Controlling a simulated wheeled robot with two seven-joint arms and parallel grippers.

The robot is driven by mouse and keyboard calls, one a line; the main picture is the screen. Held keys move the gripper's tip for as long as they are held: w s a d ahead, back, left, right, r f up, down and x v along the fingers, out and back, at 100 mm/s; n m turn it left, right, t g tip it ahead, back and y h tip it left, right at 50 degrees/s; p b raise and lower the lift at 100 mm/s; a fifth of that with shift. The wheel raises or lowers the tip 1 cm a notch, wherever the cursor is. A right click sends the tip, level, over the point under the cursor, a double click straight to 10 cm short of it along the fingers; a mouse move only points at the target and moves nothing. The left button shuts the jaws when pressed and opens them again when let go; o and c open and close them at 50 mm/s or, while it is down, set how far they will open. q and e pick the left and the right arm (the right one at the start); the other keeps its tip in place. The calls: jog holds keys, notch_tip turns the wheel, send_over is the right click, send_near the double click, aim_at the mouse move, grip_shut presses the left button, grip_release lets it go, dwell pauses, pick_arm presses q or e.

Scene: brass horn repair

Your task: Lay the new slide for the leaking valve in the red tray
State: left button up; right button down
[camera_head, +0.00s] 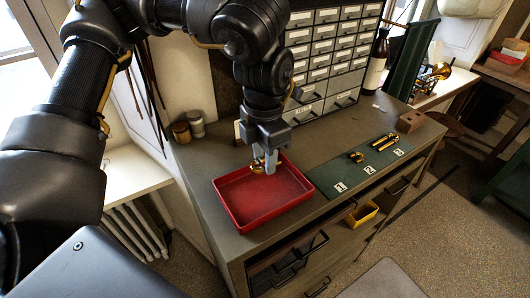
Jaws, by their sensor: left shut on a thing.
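My left gripper (265,163) points down over the back part of the red tray (237,228). It is shut on a small brass slide (256,168), which shows at the fingertips; the fingers hide part of it. I cannot tell whether the slide touches the tray floor. The rest of the tray looks empty. A green mat (320,177) to the right bears labels 1, 2 and 3. A small brass slide (355,157) lies behind label 2, and longer brass pieces (383,142) lie behind label 3. No piece lies behind label 1. My right gripper is out of view.
A grey cabinet of small labelled drawers (322,60) stands behind the tray. Two small jars (188,129) stand at the back left. A brown block (410,121) and a dark bottle (376,62) are at the right. A yellow bin (362,214) sits in an open drawer below.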

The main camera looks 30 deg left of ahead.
aim_at(264, 191)
pick_arm(q)
jog(key=shift+f+b, duration=2.9)
jog(key=shift+f, duration=1.4)
jog(key=o, duration=1)
jog(key=shift+o, duration=0.2)
jog(key=shift+w+r, duration=0.1)
jog(key=shift+r, duration=0.25)
notch_tip(264, 191, up, 10)
jog(key=b, duration=0.1)
jog(key=shift+b, duration=0.3)
jog(key=shift+r, duration=0.1)
